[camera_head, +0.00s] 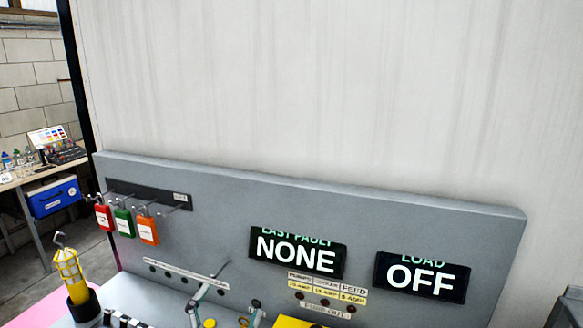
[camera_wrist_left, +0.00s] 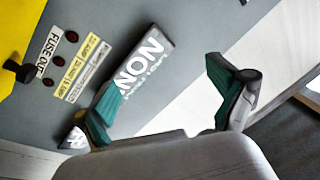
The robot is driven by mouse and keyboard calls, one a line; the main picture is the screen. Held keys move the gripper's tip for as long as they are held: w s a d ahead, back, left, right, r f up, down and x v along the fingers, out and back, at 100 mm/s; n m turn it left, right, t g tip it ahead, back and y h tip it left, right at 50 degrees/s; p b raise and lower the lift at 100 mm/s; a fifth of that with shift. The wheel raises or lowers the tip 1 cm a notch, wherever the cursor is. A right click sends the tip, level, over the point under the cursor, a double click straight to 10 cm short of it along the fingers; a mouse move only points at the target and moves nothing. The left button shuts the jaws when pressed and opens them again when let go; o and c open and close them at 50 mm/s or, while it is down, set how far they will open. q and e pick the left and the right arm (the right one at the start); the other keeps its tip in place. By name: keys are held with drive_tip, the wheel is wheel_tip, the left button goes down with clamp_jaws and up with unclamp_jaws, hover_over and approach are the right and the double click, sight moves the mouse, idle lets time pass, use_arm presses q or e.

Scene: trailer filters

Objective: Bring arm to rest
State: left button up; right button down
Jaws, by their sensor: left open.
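My left gripper (camera_head: 230,292) shows at the bottom of the head view, in front of the grey panel (camera_head: 215,215). In the left wrist view, its two green-padded fingers (camera_wrist_left: 158,85) stand wide apart with nothing between them. The left finger overlaps the display that reads NONE (camera_wrist_left: 145,75); whether it touches the panel I cannot tell. Most of my left arm is out of frame. My right gripper is in neither view.
The panel carries a LAST FAULT display (camera_head: 297,255) and a LOAD display reading OFF (camera_head: 421,277). A yellow caged lamp (camera_head: 71,276) stands at the lower left. A workbench (camera_head: 20,178) is beyond.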

use_arm(q)
drive_tip(key=s+a+f+n+g+y, duration=0.2)
drive_tip(key=s+a+f+n+g, duration=0.15)
drive_tip(key=f, duration=0.45)
drive_tip(key=s+a+f+n+g+y, duration=0.25)
drive_tip(key=s+a+f+g, duration=0.2)
drive_tip(key=f, duration=0.35)
drive_tip(key=s+a+f+g, duration=0.1)
drive_tip(key=s+f+g, duration=0.35)
drive_tip(key=s, duration=0.45)
drive_tip(key=s+a+f+g, duration=0.1)
drive_tip(key=s+f+g, duration=0.35)
drive_tip(key=s, duration=0.45)
drive_tip(key=s+f+x, duration=0.1)
drive_tip(key=s+x, duration=0.2)
drive_tip(key=x, duration=1)
drive_tip(key=s+d+x, duration=0.1)
drive_tip(key=s+x, duration=0.1)
drive_tip(key=x, duration=1.1)
drive_tip(key=s+a+f+g, duration=0.1)
drive_tip(key=s+a+f, duration=0.1)
drive_tip(key=s+f, duration=1.4)
drive_tip(key=shift+s+a, duration=0.4)
drive_tip(key=shift+s, duration=0.45)
drive_tip(key=shift+f, duration=0.1)
